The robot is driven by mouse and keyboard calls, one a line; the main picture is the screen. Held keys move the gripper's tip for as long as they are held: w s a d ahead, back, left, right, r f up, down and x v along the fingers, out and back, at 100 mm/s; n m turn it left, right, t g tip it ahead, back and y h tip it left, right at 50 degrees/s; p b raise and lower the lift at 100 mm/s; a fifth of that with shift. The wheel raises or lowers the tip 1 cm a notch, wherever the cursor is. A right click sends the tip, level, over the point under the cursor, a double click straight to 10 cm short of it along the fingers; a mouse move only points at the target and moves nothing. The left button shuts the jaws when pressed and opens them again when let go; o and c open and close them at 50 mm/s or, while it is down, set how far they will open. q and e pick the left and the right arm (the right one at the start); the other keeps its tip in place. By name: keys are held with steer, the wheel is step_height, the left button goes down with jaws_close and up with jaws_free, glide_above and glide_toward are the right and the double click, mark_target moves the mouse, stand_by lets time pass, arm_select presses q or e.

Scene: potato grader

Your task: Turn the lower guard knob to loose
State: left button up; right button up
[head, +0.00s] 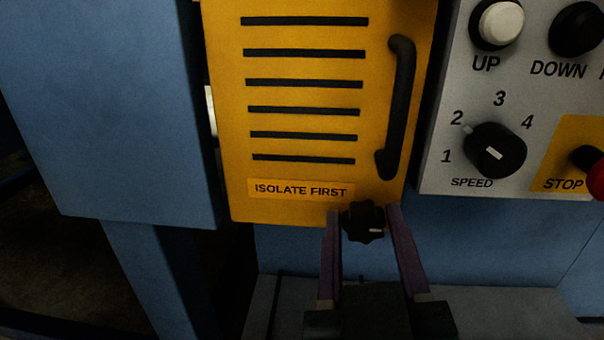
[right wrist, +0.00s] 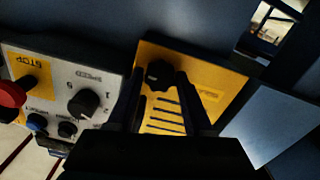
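The lower guard knob (head: 363,221) is a black lobed knob with a small pale mark, at the bottom edge of the yellow guard (head: 300,125). My right gripper (head: 364,212) is open, with one purple finger on each side of the knob. A narrow gap shows between the fingers and the knob, and I cannot tell if either touches. In the right wrist view the knob (right wrist: 159,74) sits between the fingertips, and the guard (right wrist: 208,75) appears upside down. My left gripper is not in view.
A black handle (head: 398,108) stands out on the guard's right side. A grey control panel (head: 436,170) to the right carries a speed dial (head: 495,150), an UP button (head: 502,22), a DOWN button (head: 577,28) and a red stop button (head: 597,180). A blue cabinet (head: 110,110) stands left.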

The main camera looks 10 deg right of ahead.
jaws_close()
